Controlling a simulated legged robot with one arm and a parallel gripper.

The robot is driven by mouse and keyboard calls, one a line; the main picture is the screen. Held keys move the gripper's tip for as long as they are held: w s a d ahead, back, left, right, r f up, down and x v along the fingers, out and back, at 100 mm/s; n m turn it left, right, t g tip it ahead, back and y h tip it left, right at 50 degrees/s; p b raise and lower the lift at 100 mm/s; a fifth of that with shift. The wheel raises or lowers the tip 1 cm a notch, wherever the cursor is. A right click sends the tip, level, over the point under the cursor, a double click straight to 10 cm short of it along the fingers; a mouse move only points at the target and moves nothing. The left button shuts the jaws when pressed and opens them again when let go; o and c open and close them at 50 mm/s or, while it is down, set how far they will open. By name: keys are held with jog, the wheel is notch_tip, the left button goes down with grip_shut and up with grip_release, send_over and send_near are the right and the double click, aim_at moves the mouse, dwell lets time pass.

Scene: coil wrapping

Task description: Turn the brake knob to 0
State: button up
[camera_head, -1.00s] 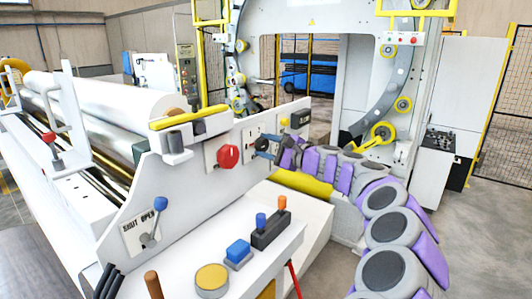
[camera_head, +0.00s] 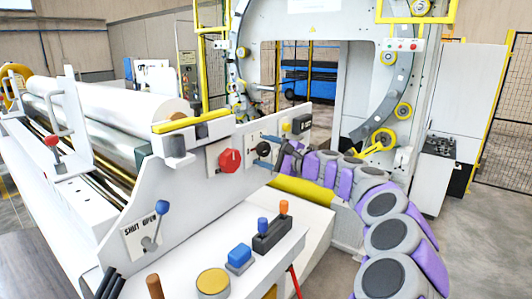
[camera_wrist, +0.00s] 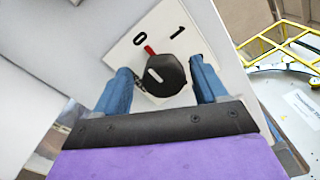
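A black knob (camera_wrist: 165,75) sits on a white plate (camera_wrist: 121,50) marked 0 and 1. Its red pointer (camera_wrist: 150,50) points at the 0. In the head view the black knob (camera_head: 264,149) is on the white side panel, right of a red knob. No brake label is readable. My gripper (camera_wrist: 161,69) has two blue fingers spread apart, one to each side of the knob in the wrist view, touching neither side. In the head view my gripper (camera_head: 282,158) is just right of the knob, with a small gap.
The red knob (camera_head: 229,159) sits left on the same panel. A yellow bar (camera_head: 190,120) and a black box (camera_head: 302,122) are close by. A blue lever (camera_head: 161,208) and a console with a blue button (camera_head: 238,252) stand in front. A yellow roller (camera_head: 304,189) lies below.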

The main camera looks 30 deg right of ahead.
jog(key=shift+s+d, duration=0.1)
jog(key=shift+d, duration=0.05)
jog(key=shift+s+d, duration=0.15)
jog(key=shift+s, duration=0.05)
jog(key=v, duration=1.6)
jog(key=shift+s, duration=0.4)
